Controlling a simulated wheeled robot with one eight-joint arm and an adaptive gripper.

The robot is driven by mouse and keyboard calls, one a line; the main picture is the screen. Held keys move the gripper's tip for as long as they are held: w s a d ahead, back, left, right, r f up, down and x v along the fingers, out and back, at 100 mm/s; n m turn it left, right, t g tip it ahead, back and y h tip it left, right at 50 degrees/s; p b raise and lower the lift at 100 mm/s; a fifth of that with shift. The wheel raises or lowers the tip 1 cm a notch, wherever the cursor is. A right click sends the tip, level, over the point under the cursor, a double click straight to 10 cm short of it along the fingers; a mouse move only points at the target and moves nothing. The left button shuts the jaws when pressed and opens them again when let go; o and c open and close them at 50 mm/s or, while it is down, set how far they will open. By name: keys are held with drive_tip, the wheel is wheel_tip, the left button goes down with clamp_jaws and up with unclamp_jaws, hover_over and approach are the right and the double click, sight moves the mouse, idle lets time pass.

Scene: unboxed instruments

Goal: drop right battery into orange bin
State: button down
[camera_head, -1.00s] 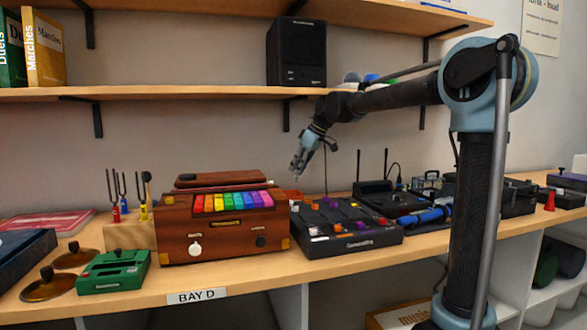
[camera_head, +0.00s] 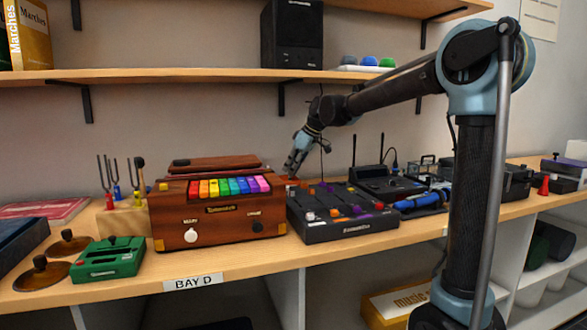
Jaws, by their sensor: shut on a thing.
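My gripper (camera_head: 291,172) points down behind the right end of the wooden box with coloured keys, just above an orange edge. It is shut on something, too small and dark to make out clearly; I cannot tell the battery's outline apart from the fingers. The orange edge, seemingly the orange bin (camera_head: 293,182), shows only as a thin strip between the wooden box and the black pedal board; the rest is hidden. No other battery can be told for sure in this view.
The wooden keyed box (camera_head: 218,228) stands in front and left of my gripper. The black pedal board (camera_head: 345,226) with coloured knobs is to the right. A black device with two antennas (camera_head: 383,186) stands behind it. The shelf (camera_head: 200,76) overhangs the wall above.

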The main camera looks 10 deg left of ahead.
drive_tip(key=c, duration=1.6)
unclamp_jaws()
drive_tip(key=shift+r, duration=0.15)
drive_tip(key=v, duration=0.7)
drive_tip(key=shift+d, duration=0.15)
drive_tip(key=shift+w+d, duration=0.1)
